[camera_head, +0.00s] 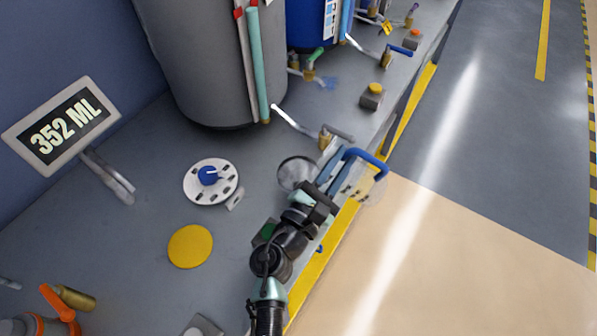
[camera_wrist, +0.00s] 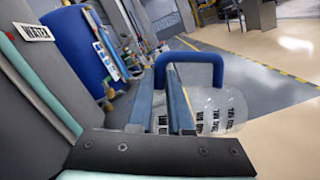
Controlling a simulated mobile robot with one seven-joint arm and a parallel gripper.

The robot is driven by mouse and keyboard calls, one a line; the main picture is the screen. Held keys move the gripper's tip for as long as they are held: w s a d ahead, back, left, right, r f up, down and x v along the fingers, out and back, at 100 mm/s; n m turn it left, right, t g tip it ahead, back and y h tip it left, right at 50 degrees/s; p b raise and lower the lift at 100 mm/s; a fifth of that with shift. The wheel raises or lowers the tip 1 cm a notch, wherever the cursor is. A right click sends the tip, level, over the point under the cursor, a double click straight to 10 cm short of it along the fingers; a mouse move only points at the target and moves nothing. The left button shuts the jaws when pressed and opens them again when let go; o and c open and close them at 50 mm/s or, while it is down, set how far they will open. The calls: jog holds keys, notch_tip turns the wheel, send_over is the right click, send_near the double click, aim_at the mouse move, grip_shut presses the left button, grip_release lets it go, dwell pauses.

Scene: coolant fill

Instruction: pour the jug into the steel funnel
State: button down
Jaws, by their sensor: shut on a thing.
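My gripper (camera_head: 338,172) is shut on the blue handle of a clear jug (camera_head: 366,188), beside the bench's front edge. In the wrist view the blue fingers (camera_wrist: 172,90) reach to the blue handle, and the clear jug (camera_wrist: 222,112) with dark volume marks shows behind and right of them. The marks look upside down in that view; I cannot tell the jug's tilt or its liquid level. A round grey metal piece that looks like the steel funnel (camera_head: 296,172) sits just left of my gripper in the head view, partly hidden by my arm.
A display (camera_head: 60,122) reads 352 ML. A white dial with a blue knob (camera_head: 210,180) and a yellow disc (camera_head: 190,246) are on the bench. A large grey tank (camera_head: 200,60) and a blue tank (camera_head: 305,25) stand behind. A tap (camera_head: 325,138) is close beyond my gripper.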

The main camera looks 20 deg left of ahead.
jog(key=d+f+m+g+y, duration=0.1)
jog(key=d+f+m+g, duration=0.2)
jog(key=d+f+m, duration=0.6)
jog(key=shift+w+d+f+m+g+y, duration=0.3)
jog(key=shift+w+d+f+m, duration=0.15)
jog(key=shift+d+m, duration=0.75)
jog(key=shift+a, duration=0.25)
